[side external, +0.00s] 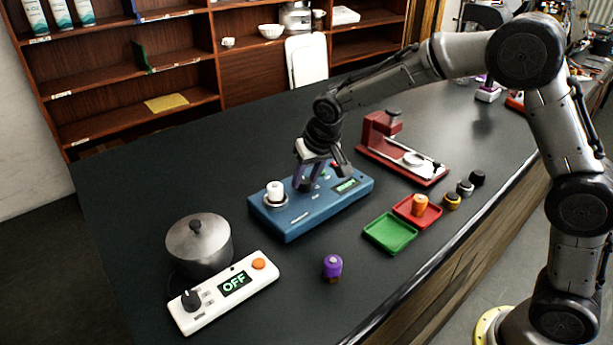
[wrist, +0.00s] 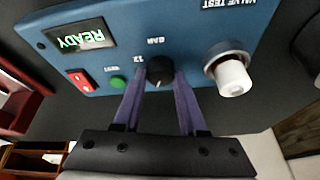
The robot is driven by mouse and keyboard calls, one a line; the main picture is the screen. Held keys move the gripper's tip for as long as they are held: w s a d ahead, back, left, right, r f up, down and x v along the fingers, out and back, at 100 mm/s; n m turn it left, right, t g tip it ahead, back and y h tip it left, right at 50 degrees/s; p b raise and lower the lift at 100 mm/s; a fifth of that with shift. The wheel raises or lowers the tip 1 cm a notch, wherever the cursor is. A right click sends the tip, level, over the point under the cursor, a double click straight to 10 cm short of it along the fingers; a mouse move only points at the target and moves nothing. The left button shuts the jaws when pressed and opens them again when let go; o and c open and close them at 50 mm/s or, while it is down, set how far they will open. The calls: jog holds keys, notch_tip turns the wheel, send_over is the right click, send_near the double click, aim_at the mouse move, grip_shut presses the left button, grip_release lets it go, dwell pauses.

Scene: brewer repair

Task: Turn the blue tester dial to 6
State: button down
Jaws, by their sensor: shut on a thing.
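The blue tester (side external: 298,219) lies on the dark counter, and its panel (wrist: 190,25) shows upside down in the wrist view. Its black dial (wrist: 160,71) sits under a "BAR" label, with a white pointer mark toward the bottom of the picture and a "12" beside it. My gripper (side external: 316,182) reaches down over the tester, and its two purple fingers (wrist: 160,88) are shut on the dial, one on each side. The fingers hide most of the dial scale; no 6 is readable. The tester's display (wrist: 82,37) reads READY.
On the tester are a white valve (wrist: 231,74) in a metal ring, a green button (wrist: 117,81) and a red switch (wrist: 81,80). A red device (side external: 385,150), green tray (side external: 390,232), purple-topped part (side external: 332,266), pot (side external: 198,247) and white controller (side external: 207,310) reading OFF stand around.

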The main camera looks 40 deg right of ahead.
jog(key=shift+a+m+h, duration=0.1)
jog(key=shift+m+h, duration=0.4)
jog(key=shift+m, duration=0.9)
jog(key=shift+c, duration=2.3)
grip_release()
jog(key=v, duration=1.4)
jog(key=shift+w, duration=0.25)
